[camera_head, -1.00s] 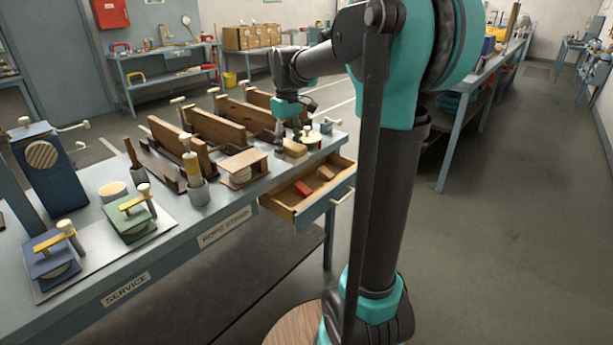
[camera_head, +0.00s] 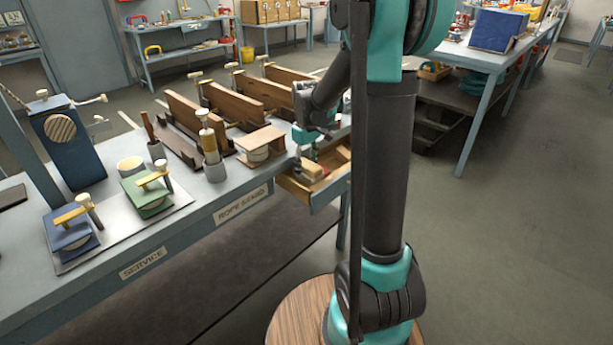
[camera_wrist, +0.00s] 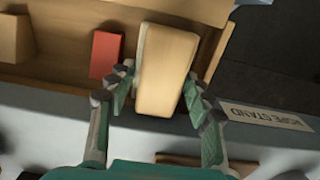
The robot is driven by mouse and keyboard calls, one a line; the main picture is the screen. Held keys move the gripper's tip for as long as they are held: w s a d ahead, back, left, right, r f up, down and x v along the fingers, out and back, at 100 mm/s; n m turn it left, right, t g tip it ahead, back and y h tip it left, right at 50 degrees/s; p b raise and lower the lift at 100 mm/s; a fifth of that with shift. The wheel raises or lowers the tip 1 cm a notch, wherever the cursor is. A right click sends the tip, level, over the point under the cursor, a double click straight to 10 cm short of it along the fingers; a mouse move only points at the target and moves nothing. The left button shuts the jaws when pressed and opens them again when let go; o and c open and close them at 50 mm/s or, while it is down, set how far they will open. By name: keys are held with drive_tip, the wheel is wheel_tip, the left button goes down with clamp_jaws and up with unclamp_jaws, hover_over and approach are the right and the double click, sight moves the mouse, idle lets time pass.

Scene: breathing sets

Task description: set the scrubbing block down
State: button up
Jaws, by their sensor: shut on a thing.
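The scrubbing block (camera_wrist: 167,70), a pale wooden block with rounded edges, is between the fingers of my gripper (camera_wrist: 155,98) in the wrist view. My gripper is shut on its sides. In the head view my gripper (camera_head: 308,153) hangs low over the open drawer (camera_head: 326,193) at the bench's right end. In the wrist view the block appears over the drawer (camera_wrist: 60,72), near its front wall. I cannot tell whether it touches the drawer floor.
A red block (camera_wrist: 106,54) lies in the drawer just left of the held block, and a wooden block (camera_wrist: 14,38) lies farther left. A wooden stand (camera_head: 260,142) and a cylinder holder (camera_head: 213,168) stand on the bench (camera_head: 200,215) beside the drawer.

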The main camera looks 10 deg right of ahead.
sight(306, 175)
drive_tip(key=shift+f, duration=2)
drive_tip(key=shift+f, duration=0.15)
drive_tip(key=o, duration=1.1)
wheel_tip(306, 175, up, 12)
drive_tip(key=shift+r, duration=0.2)
